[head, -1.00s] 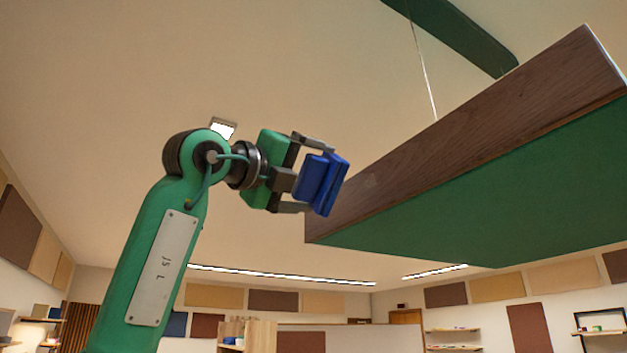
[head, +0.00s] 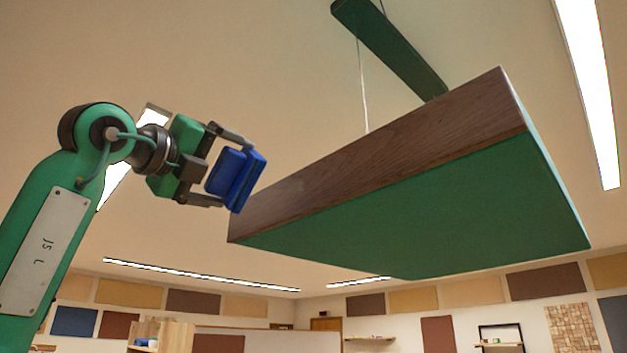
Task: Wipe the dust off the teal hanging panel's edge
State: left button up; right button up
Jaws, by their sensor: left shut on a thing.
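The teal hanging panel (head: 420,212) hangs below the ceiling, with a green underside and a brown wood-grain edge (head: 380,157) facing me. My left gripper (head: 240,165) is shut on a blue block-like wiper (head: 247,182). The wiper is at the left end of the brown edge and overlaps its corner in the view; I cannot tell whether it touches. No dust can be made out on the edge. My right gripper is not in view.
A thin cable (head: 363,90) runs up from the panel near a dark green ceiling beam (head: 390,45). Lit strips (head: 590,90) are on the ceiling. Wall panels (head: 545,282), a shelf (head: 370,338) and a wooden cabinet (head: 165,335) stand far below. Air under the panel is clear.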

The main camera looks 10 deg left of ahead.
pick_arm(q)
jog(key=shift+w+d, duration=0.15)
jog(key=shift+w+d+r+p, duration=0.25)
jog(key=shift+w+d+p, duration=0.05)
jog(key=shift+w+p, duration=0.1)
jog(key=p+x, duration=0.1)
jog(key=x, duration=0.4)
jog(key=shift+s+d+p, duration=0.2)
jog(key=shift+d+p, duration=0.2)
jog(key=shift+w+d, duration=0.15)
jog(key=shift+w, duration=0.05)
jog(key=shift+w+d, duration=0.6)
jog(key=shift+w, duration=0.15)
dwell(0.4)
jog(key=shift+s+d, duration=0.55)
jog(key=shift+d, duration=0.1)
jog(key=shift+s+d+b, duration=0.6)
jog(key=shift+s+d, duration=0.15)
jog(key=shift+d, duration=0.25)
